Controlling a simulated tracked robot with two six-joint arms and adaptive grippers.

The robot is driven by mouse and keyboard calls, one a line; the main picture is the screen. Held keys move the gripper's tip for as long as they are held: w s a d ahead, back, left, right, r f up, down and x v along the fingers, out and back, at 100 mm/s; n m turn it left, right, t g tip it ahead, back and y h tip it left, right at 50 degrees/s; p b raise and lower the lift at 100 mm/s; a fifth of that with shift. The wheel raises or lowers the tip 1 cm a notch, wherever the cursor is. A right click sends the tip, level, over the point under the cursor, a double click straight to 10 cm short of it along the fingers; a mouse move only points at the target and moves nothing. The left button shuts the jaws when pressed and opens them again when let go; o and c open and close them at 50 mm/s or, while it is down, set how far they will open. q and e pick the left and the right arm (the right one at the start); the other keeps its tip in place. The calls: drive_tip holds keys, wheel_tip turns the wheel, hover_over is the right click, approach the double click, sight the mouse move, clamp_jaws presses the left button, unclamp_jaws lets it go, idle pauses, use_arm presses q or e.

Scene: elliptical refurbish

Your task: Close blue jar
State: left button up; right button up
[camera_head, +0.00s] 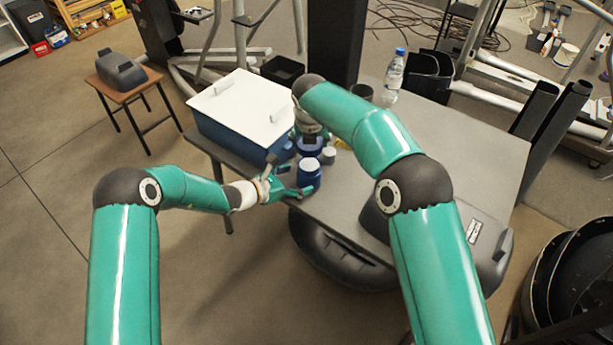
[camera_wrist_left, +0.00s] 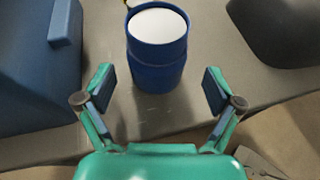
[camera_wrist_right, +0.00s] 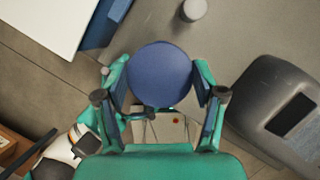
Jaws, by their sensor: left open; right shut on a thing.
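The blue jar (camera_head: 308,178) stands upright near the table's front edge, with a white top surface showing; it also shows in the left wrist view (camera_wrist_left: 157,60). My left gripper (camera_head: 289,180) is open, low beside the jar, its fingers pointing at it. In the left wrist view the jar is centred just beyond the spread fingertips (camera_wrist_left: 158,88). My right gripper (camera_wrist_right: 160,82) is shut on a round blue lid (camera_wrist_right: 159,74), gripped by its sides. In the head view the lid (camera_head: 310,147) appears just behind the jar; its exact height is unclear.
A blue bin with a white cover (camera_head: 240,108) stands left of the jar. A small white cylinder (camera_head: 328,155) is near the lid. A dark grey casing (camera_head: 470,235) lies at the table's right. A water bottle (camera_head: 393,76) stands at the back. The table's middle right is clear.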

use_arm(q)
drive_tip(key=shift+x, duration=2.65)
drive_tip(key=c, duration=1.6)
drive_tip(key=shift+o, duration=0.2)
use_arm(e)
hover_over(310, 160)
drive_tip(key=s, duration=0.2)
drive_tip(key=shift+f, duration=2.4)
